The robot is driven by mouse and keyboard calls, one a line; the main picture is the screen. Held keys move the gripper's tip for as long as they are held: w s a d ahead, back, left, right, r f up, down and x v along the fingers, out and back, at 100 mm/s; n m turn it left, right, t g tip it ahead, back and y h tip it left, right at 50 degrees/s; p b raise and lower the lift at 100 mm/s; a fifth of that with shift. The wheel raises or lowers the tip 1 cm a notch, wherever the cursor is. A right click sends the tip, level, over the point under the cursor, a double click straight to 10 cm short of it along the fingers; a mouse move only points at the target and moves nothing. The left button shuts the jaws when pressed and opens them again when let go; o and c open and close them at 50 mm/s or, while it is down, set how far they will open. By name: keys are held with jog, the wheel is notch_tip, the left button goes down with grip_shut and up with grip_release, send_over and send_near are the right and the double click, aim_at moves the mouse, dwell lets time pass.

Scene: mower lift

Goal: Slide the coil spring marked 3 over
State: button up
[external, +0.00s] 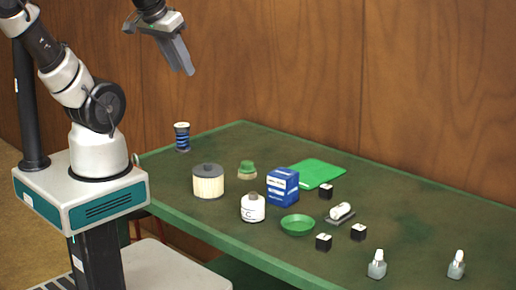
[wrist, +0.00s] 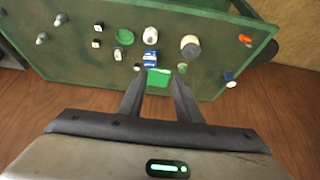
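No number 3 is readable in either view. A small blue-and-dark banded cylinder (external: 182,137), perhaps a coil spring, stands upright at the far left corner of the green table. It also shows near the table edge at right in the wrist view (wrist: 229,80). Three small black blocks with white marks too small to read sit on the table; one (external: 323,241) is near the green bowl. My gripper (external: 188,71) is high above the table's far left part, touching nothing. In the wrist view its two fingers (wrist: 157,76) are apart with nothing held between them.
A wooden wall (external: 300,60) stands behind. The table's right side is mostly clear.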

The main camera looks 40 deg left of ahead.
jog(key=shift+o, duration=0.2)
dwell(0.3)
